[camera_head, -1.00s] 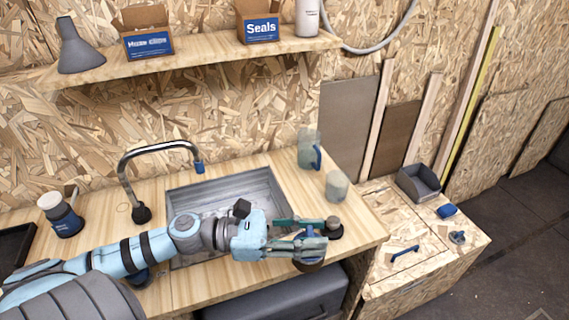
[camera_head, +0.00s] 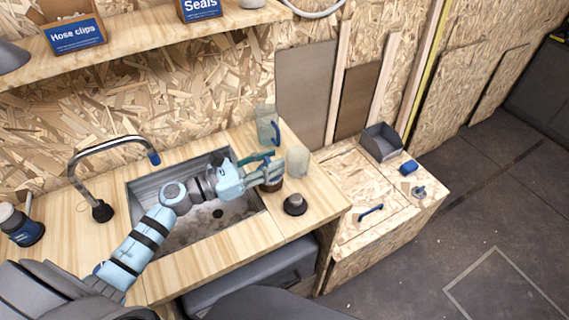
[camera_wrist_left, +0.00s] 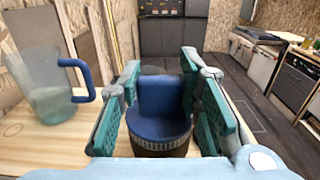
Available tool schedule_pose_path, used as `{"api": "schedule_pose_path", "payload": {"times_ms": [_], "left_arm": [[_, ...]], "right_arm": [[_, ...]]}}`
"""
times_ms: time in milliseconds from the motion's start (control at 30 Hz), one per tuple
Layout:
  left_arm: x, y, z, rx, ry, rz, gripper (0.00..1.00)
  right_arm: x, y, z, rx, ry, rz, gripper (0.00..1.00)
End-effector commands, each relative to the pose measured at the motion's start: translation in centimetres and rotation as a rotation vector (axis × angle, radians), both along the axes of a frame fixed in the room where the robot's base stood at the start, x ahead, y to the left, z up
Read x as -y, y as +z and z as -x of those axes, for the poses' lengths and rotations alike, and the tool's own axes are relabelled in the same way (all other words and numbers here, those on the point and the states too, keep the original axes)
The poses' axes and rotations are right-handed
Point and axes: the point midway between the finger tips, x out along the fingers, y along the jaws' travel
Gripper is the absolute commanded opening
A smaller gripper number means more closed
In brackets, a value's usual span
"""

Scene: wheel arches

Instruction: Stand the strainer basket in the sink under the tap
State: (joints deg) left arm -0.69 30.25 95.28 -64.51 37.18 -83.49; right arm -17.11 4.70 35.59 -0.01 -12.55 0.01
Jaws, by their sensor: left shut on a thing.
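The strainer basket (camera_wrist_left: 160,128) is a round blue piece with an upright blue tab and a band of small holes; its lower part looks brown. My left gripper (camera_head: 262,176) is shut on it, with green finger pads on both sides of the tab in the wrist view. In the head view the basket (camera_head: 272,185) is mostly hidden by the fingers, near the sink's right edge. The steel sink (camera_head: 180,238) is set in the wooden counter, partly covered by my left arm. The tap (camera_head: 112,145) arches over the sink's left part, its blue-tipped spout near the back rim.
A clear jug with blue handle (camera_head: 266,125) and a frosted cup (camera_head: 297,161) stand right of the sink, close to the gripper. A dark round knob-like piece (camera_head: 295,204) sits nearer the front. A shelf (camera_head: 150,42) runs above.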

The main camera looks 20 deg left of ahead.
Motion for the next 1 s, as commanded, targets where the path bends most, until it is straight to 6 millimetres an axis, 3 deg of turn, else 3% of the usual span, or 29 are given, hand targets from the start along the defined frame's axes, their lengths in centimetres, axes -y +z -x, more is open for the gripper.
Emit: {"api": "schedule_pose_path", "payload": {"times_ms": [267,667,700,800,1000], "left_arm": [[2.4,-2.7,-2.9,0.0,0.0,-0.001,0.0],[2.6,-3.4,-3.0,0.001,-0.003,-0.004,0.0],[2.6,-3.2,-3.0,0.0,-0.002,-0.005,0.38],[2.6,-3.2,-3.0,0.001,-0.002,-0.004,0.52],[2.5,-3.2,-3.0,0.001,-0.002,-0.004,0.52]], "right_arm": [[-0.1,-0.2,0.1,-0.002,0.0,-0.001,0.4],[-0.2,-0.8,0.2,-0.004,-0.001,-0.003,0.4],[-0.2,-0.7,0.2,-0.004,-0.001,-0.003,0.4],[-0.2,-0.6,0.2,-0.004,-0.001,-0.003,0.4],[-0.2,-0.6,0.2,-0.004,-0.001,-0.003,0.4]]}}
